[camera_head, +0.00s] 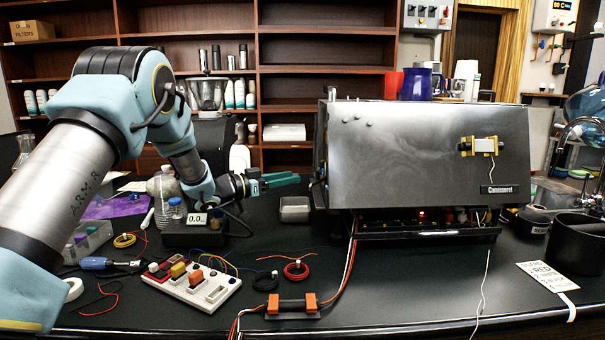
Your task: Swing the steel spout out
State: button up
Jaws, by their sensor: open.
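A curved steel spout (581,122) shows at the far right edge, beside the black bin and in front of a blue glass globe. Its base is partly cut off by the frame edge. The steel brewer (425,145) stands right of centre, its front panel tilted above a dark opening with wiring. My gripper (294,180) has green fingers and is open, pointing right, left of the brewer and above the dark bench. It is far from the spout, with the brewer between them. Nothing shows between its fingers.
A small scale (196,229) sits below my gripper. A switch board (193,285), wire coils and an orange-ended part (292,306) lie on the near bench. A black bin (576,245) and a paper tag (547,276) are at the right. The bench front centre-right is mostly clear.

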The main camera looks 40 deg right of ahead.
aim_at(317, 178)
jog(key=d+p, duration=0.1)
jog(key=d, duration=0.2)
jog(key=s+d+p, duration=0.1)
jog(key=d, duration=0.3)
jog(key=d+p, duration=0.2)
jog(key=d, duration=0.1)
jog(key=shift+s+d, duration=0.2)
jog(key=shift+s, duration=0.2)
grip_shut()
dwell(1.0)
